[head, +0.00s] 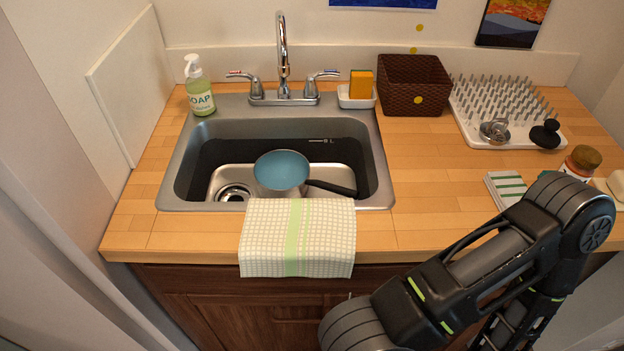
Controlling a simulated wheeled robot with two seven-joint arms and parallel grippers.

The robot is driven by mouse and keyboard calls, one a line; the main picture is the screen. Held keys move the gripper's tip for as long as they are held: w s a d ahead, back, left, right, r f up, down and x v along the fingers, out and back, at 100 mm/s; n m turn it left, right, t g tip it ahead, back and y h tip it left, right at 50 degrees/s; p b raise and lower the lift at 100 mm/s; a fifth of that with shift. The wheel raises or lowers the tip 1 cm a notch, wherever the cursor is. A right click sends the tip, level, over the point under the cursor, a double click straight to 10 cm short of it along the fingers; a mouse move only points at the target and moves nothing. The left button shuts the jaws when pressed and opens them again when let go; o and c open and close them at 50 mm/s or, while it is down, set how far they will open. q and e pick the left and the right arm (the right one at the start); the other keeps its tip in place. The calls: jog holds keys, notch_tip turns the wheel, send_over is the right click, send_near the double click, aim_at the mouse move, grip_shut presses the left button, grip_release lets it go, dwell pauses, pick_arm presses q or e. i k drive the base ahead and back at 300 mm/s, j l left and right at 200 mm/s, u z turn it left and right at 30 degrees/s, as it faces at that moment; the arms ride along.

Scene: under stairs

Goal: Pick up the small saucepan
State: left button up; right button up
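The small saucepan (281,170) is in the metal sink (182,163). It has a blue inside and a black handle (331,187) that points right and a little toward the front. Its lower side is partly hidden behind the towel at the sink's front edge. My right arm comes in from the lower right, bent, to the right of the sink and in front of the counter. Its gripper is not visible. My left arm and gripper are not in view. Nothing is touching the saucepan from my side.
A checked towel (297,237) hangs over the counter's front edge. The faucet (283,60) stands behind the sink, with a soap bottle (199,88) at left. A brown basket (413,84) and a drying rack (503,108) stand right.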

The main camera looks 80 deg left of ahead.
aim_at(278, 174)
jog(key=i+l, duration=0.4)
jog(key=u, duration=3.35)
